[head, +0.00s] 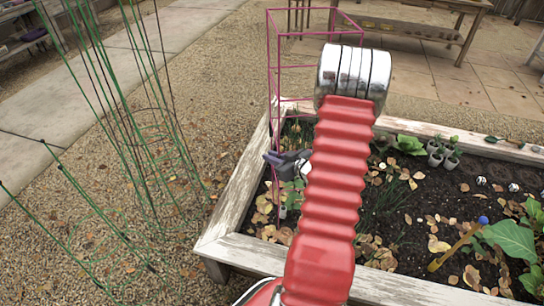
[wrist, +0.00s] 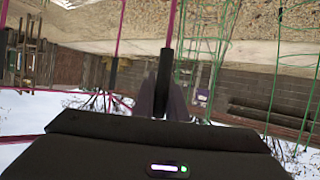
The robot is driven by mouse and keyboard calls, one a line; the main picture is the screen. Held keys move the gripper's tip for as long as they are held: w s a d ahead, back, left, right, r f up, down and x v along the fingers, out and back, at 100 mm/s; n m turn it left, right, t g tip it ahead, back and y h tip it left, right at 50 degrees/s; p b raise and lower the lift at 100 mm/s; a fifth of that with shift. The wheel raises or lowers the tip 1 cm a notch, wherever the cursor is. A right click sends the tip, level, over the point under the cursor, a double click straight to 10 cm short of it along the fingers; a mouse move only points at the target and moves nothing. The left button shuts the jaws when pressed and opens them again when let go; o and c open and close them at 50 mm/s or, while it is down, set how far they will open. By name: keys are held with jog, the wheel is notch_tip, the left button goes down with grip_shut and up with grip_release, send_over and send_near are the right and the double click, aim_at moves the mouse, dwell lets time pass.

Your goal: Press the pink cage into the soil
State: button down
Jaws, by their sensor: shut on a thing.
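The pink cage (head: 269,62) is a tall frame of thin pink bars, standing roughly upright over the left part of the raised bed in the head view. My gripper (head: 287,163) is shut on one of its upright bars, low down near the bed's left wall. The held bar also shows in the wrist view (wrist: 171,22), running between my gripper's fingers (wrist: 160,97). The dark soil (head: 395,215) lies below and to the right. My red arm hides part of the cage, and I cannot tell whether its feet touch the soil.
Green wire cages (head: 150,130) stand on the gravel at left. The bed's weathered wooden rim (head: 225,215) runs close by the gripper. Small pots (head: 440,155), leafy plants (head: 512,238) and a yellow-handled tool (head: 452,250) occupy the bed's right side. A wooden table (head: 400,28) stands behind.

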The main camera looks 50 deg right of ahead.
jog(key=c, duration=1.7)
grip_release()
jog(key=v, duration=1.3)
jog(key=shift+s+r, duration=0.1)
jog(key=shift+s, duration=0.3)
